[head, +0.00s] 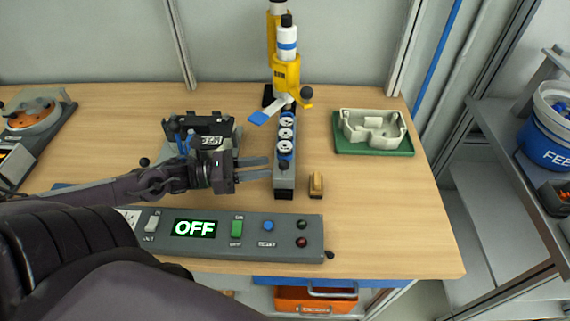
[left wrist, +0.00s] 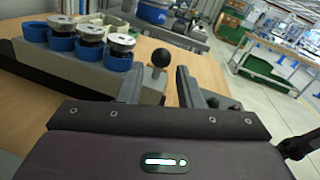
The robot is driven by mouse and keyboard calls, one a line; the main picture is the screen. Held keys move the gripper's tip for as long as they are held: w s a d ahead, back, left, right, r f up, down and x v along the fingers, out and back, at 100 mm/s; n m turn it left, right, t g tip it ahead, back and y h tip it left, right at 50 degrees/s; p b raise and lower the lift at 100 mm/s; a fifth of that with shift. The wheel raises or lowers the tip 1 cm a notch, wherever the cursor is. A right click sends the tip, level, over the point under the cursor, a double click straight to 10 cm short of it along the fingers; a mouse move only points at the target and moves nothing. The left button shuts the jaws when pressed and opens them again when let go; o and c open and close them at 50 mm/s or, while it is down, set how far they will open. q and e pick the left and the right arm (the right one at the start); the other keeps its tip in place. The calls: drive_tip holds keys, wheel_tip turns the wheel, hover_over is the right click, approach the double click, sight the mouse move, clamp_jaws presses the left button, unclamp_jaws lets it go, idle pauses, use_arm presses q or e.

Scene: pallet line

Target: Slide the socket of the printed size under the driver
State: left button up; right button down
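A grey slide rail (head: 284,182) holds several blue-ringed sockets (head: 285,134) in a row, leading to the yellow driver (head: 286,72). The sockets also show in the left wrist view (left wrist: 90,38), upper left. My left gripper (head: 270,167) is open beside the rail's near end, its fingers pointing right. In the left wrist view, a black ball knob (left wrist: 161,57) on a short stem shows between and beyond the open fingers (left wrist: 158,82); no grip on it shows. A black holder with a small white label (head: 212,141) stands behind my left wrist; its print is unreadable. My right gripper is not in view.
A grey control panel (head: 270,238) with a lit OFF display (head: 195,228) lies along the front. A wooden block (head: 316,186) sits right of the rail. A cream casting (head: 374,128) rests on a green tray (head: 374,149). The table's right front is clear.

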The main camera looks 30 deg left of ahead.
sight(283, 164)
use_arm(q)
drive_tip(key=shift+x, duration=3.05)
drive_tip(key=shift+c, duration=0.4)
clamp_jaws()
